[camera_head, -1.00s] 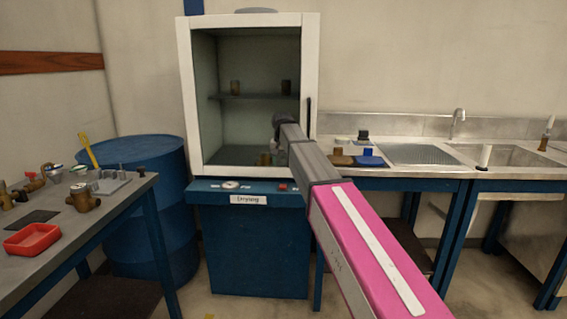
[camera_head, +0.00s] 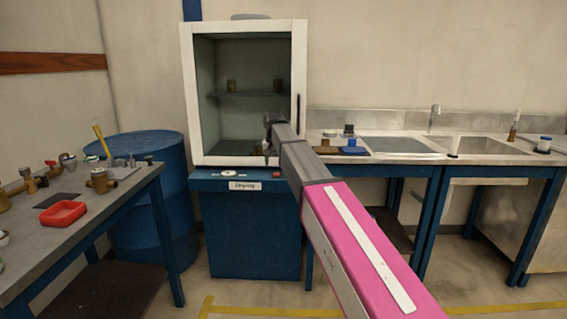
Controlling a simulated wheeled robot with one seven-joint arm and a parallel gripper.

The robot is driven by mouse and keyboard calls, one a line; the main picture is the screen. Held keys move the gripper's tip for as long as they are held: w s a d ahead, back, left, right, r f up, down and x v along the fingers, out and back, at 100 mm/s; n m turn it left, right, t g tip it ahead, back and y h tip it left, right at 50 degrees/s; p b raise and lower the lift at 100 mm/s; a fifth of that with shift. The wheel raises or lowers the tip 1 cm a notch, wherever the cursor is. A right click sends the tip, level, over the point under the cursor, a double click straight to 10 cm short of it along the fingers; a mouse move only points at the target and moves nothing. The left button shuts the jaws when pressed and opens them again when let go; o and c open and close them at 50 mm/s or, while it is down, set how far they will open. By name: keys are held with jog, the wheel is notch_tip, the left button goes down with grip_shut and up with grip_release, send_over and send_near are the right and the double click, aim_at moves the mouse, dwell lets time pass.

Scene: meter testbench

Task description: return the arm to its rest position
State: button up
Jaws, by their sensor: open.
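My arm, pink with a white stripe and grey toward the end, reaches from the lower right toward the drying cabinet (camera_head: 187,100). My gripper (camera_head: 268,148) is small and dark at the arm's far end. It shows in front of the lower right of the cabinet's opening. It is open, and I see nothing held in it. The fingers are small and partly hidden by the wrist, and I cannot tell whether they are inside the cabinet or in front of it.
Brass parts (camera_head: 232,86) stand on the cabinet shelf. A workbench with a red tray (camera_head: 63,213) and fittings is at left, beside a blue barrel (camera_head: 150,225). A sink counter (camera_head: 400,146) is at right. Floor with yellow lines (camera_head: 270,311) shows in front.

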jog(key=s+d+f, duration=0.7)
jog(key=f, duration=0.3)
jog(key=s+d+f, duration=0.6)
jog(key=s+f, duration=0.1)
jog(key=f, duration=0.4)
jog(key=s+d+f, duration=0.5)
jog(key=s+f, duration=0.1)
jog(key=s, duration=0.3)
jog(key=s+d+f+g, duration=0.1)
jog(key=s+d+f, duration=0.3)
jog(key=s+f, duration=0.3)
jog(key=shift+s+d+g, duration=0.3)
jog(key=shift+s+d, duration=0.05)
jog(key=shift+s, duration=0.85)
